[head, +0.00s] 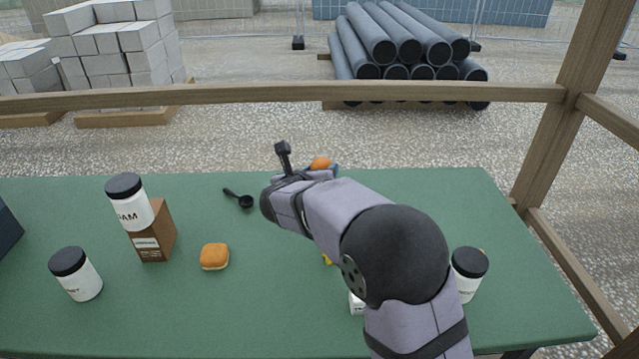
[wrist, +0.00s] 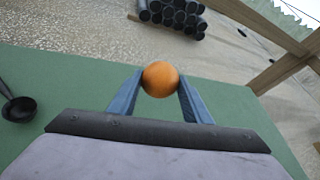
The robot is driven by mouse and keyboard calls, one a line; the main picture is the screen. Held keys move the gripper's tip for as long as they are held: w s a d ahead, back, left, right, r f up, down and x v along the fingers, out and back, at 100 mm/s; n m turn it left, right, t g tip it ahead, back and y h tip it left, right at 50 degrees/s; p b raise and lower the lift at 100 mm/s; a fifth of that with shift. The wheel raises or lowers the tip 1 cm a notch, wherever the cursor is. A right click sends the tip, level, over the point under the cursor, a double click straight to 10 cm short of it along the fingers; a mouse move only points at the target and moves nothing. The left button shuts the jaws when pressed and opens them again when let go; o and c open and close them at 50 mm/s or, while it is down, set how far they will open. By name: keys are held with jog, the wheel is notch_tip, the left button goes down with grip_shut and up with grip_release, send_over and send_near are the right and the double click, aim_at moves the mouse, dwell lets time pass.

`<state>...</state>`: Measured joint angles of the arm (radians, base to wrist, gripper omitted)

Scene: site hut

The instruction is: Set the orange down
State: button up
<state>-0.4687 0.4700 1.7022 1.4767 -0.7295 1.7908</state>
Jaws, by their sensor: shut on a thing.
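The orange (wrist: 160,79) is a round fruit between the two blue fingers of my gripper (wrist: 158,92) in the wrist view. The fingers are shut on it from both sides. In the head view, the orange (head: 320,163) shows just past my wrist, near the far edge of the green table (head: 420,190). My arm hides most of my gripper there. I cannot tell how high the orange is above the table.
A black ladle (head: 238,198) lies left of my gripper. A bread bun (head: 214,256), a brown box (head: 152,235), a jam jar (head: 130,202) and another jar (head: 76,274) stand at left. A dark-lidded jar (head: 467,272) stands at right. The table's far right is clear.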

aim_at(323, 158)
jog(key=shift+r, duration=1.6)
